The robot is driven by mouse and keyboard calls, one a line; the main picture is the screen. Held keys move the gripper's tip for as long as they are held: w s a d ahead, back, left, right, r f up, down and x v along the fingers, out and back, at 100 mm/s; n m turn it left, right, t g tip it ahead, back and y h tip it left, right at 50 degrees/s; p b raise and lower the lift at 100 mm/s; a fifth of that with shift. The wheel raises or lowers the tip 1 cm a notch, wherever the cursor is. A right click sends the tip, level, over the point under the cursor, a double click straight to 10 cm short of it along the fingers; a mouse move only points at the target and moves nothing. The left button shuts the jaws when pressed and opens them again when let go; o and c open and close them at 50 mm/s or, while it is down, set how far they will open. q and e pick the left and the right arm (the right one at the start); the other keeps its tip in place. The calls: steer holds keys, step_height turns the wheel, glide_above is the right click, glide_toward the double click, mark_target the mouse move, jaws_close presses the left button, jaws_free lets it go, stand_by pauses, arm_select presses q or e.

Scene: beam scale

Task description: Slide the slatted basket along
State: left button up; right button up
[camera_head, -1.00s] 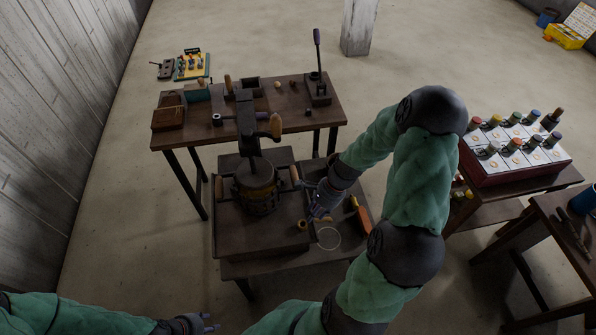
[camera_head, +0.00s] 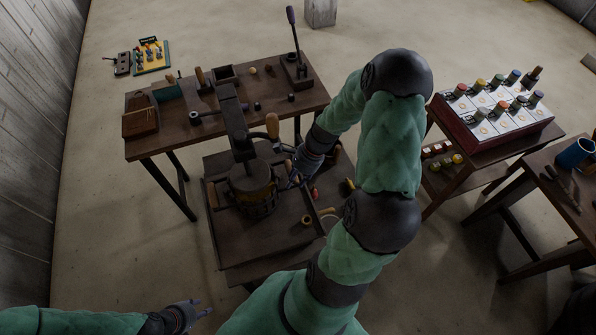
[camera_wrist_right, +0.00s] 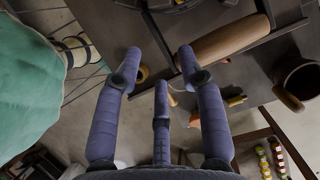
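The slatted basket (camera_head: 262,207) stands upright under the dark beam of a press on the low table, below a round dark drum. My right gripper (camera_head: 292,178) is just right of the drum and basket, near a wooden handle. In the right wrist view its fingers (camera_wrist_right: 160,62) are spread with nothing between them. A thick wooden handle (camera_wrist_right: 225,40) lies beyond them to the right, apparently not gripped. The basket's slats cannot be made out there. My left gripper (camera_head: 198,310) is open and empty at the bottom, far from the basket.
The low table (camera_head: 235,250) carries small yellow and red items right of the basket. A higher workbench (camera_head: 165,137) with tools and boxes stands behind. A rack of jars (camera_head: 495,110) is at the right. My right arm covers the low table's right side.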

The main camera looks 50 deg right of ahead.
steer(key=b+x, duration=0.1)
steer(key=x, duration=0.5)
steer(key=shift+w+a+f, duration=0.1)
steer(key=shift+f, duration=0.1)
jaws_close()
steer(key=shift+w+r, duration=0.1)
steer(key=shift+r, duration=0.05)
